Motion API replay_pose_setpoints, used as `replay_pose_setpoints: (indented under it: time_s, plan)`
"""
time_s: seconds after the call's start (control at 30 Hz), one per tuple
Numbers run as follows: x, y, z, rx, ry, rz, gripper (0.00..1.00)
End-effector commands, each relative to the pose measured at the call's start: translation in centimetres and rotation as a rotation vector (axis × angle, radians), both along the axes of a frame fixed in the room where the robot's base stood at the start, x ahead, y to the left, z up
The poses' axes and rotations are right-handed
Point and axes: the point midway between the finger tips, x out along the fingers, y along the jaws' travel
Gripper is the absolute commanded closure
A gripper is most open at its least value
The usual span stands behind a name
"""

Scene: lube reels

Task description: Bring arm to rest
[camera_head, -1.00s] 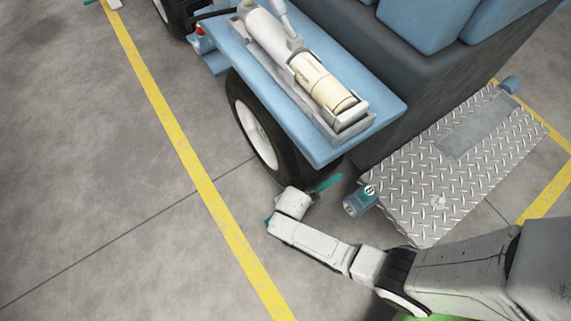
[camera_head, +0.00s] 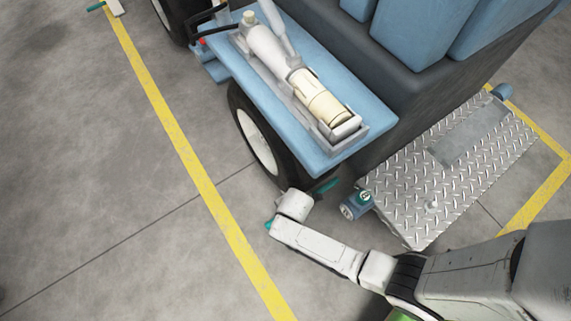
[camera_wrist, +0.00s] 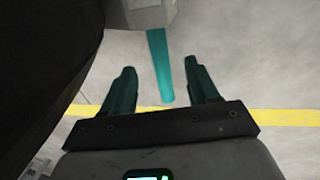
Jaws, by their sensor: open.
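My arm (camera_head: 325,250) reaches in from the lower right of the head view, bent low beside the vehicle's front wheel. In the wrist view my gripper (camera_wrist: 162,72) is open, its two teal fingers spread apart. A teal bar (camera_wrist: 160,65) shows between the fingers in the picture, hanging from a pale grey block (camera_wrist: 150,12). It appears apart from both fingers; I cannot tell its depth. In the head view a teal piece (camera_head: 326,187) shows just past the arm's end; I cannot tell whether it is a finger or that bar.
A blue vehicle platform (camera_head: 290,110) carries a cream and grey cylinder assembly (camera_head: 318,98). The black wheel (camera_head: 262,140) is close to my arm. A blue-grey cylinder (camera_head: 354,206) sits beside the diamond-plate step (camera_head: 445,170). Left of the yellow line (camera_head: 190,165), the concrete floor is clear.

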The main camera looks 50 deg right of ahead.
Motion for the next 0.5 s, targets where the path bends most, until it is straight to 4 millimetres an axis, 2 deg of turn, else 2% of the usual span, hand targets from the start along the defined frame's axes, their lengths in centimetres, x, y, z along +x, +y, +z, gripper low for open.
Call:
replay_pose_setpoints:
  time_s: [0.03, 0.2, 0.5]
  plan:
    - [-0.2, 0.1, 1.6, 0.0, 0.001, 0.001, 0.41]
    - [-0.7, 0.1, 3.7, 0.0, 0.001, 0.001, 0.41]
    - [-1.0, 0.2, 5.0, 0.0, 0.0, 0.001, 0.41]
